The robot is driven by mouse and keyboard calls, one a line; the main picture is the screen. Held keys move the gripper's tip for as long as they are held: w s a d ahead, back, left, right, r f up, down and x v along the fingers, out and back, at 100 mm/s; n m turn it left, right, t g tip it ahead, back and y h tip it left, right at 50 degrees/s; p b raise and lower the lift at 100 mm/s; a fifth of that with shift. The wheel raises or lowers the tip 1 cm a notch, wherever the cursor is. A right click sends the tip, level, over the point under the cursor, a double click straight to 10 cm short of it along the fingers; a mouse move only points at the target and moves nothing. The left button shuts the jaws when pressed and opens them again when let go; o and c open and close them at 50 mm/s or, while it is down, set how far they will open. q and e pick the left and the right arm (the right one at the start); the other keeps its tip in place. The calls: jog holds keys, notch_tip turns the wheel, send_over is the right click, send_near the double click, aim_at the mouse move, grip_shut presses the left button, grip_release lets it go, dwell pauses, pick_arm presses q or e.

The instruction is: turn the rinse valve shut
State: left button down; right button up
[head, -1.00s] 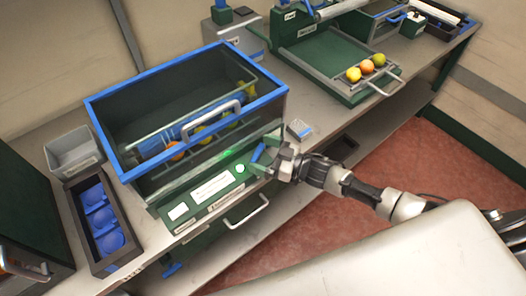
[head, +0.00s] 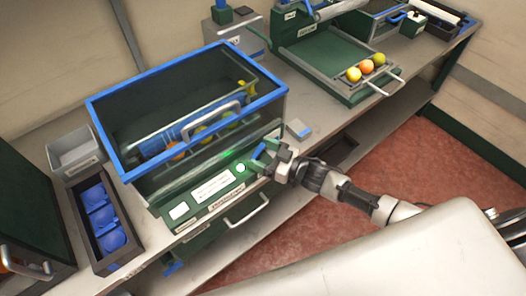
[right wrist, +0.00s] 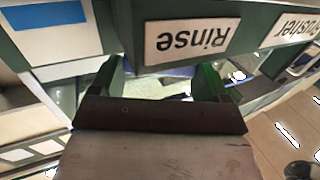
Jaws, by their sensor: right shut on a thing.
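The rinse machine is a dark tank with a blue rim (head: 188,67) and a green front panel on the bench. A small blue part, which looks like the valve handle (head: 258,150), shows at the panel's right end, mostly covered by my gripper. My right gripper (head: 266,156) is at this corner, shut on that handle. In the right wrist view my two green-edged fingers (right wrist: 160,84) stand below the upside-down "Rinse" label (right wrist: 192,40); what is between them is hard to make out. My left gripper is not in view.
A green light (head: 240,168) glows on the panel, above a drawer handle (head: 246,211). Several fruits lie in the tank. A tray (head: 330,66) with 3 fruits stands at the back right. A dark box with blue cups (head: 78,208) and a grey bin (head: 75,148) stand left.

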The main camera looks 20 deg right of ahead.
jog(key=shift+s+a+m+t+h+p, duration=0.1)
jog(key=shift+m+t+h+p, duration=0.15)
jog(key=shift+m+t+h, duration=0.3)
jog(key=shift+s+a+m+t+h+p, duration=0.1)
jog(key=shift+m+t+h+p, duration=0.1)
jog(key=shift+m+t+h, duration=0.3)
jog(key=shift+a+m+t+h, duration=0.1)
jog(key=shift+m+t+h, duration=0.85)
jog(key=shift+h, duration=0.9)
jog(key=shift+m+h, duration=0.3)
jog(key=shift+m, duration=0.1)
jog(key=o, duration=0.9)
jog(key=b+v, duration=0.1)
jog(key=v, duration=0.9)
jog(key=shift+s+d, duration=0.2)
jog(key=shift+s, duration=0.15)
